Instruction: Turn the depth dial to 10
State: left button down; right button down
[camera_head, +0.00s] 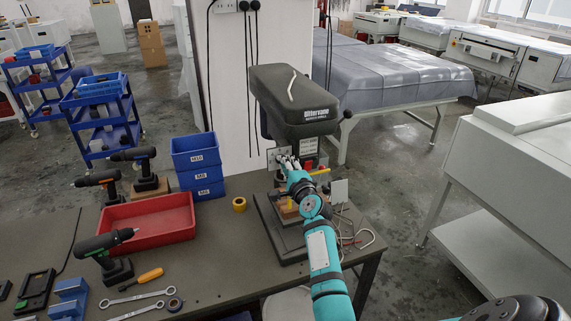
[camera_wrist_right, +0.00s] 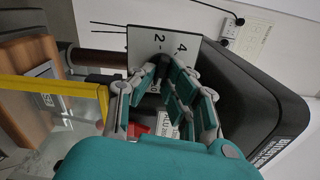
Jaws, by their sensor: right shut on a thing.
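The drill press (camera_head: 297,100) stands at the right end of the workbench, with a dark grey head. Its depth dial, a pale plate with printed numbers (camera_wrist_right: 158,40), shows in the right wrist view; a 2 and a 4 are readable and other marks are partly hidden. My right gripper (camera_head: 285,163) reaches the press below its head. In the right wrist view the right gripper (camera_wrist_right: 163,82) is shut on the dial's dark knob (camera_wrist_right: 163,62), its fingers on both sides. The fingers hide the lower dial, and I cannot tell its setting. My left gripper is not in view.
On the workbench (camera_head: 222,236) are a red tray (camera_head: 150,219), blue bins (camera_head: 198,165), a yellow tape roll (camera_head: 239,204), cordless drills and wrenches. A yellow bar (camera_wrist_right: 50,85) crosses beside my right gripper. Loose cables (camera_head: 352,236) lie right of the press base.

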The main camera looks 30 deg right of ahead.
jog(key=shift+d+r, duration=0.1)
jog(key=shift+r, duration=0.35)
jog(key=c, duration=1.4)
grip_release()
jog(key=shift+c, duration=0.2)
jog(key=shift+o, duration=0.3)
jog(key=shift+w+f, duration=0.1)
jog(key=shift+f, duration=0.15)
jog(key=shift+f, duration=0.2)
jog(key=v, duration=1.2)
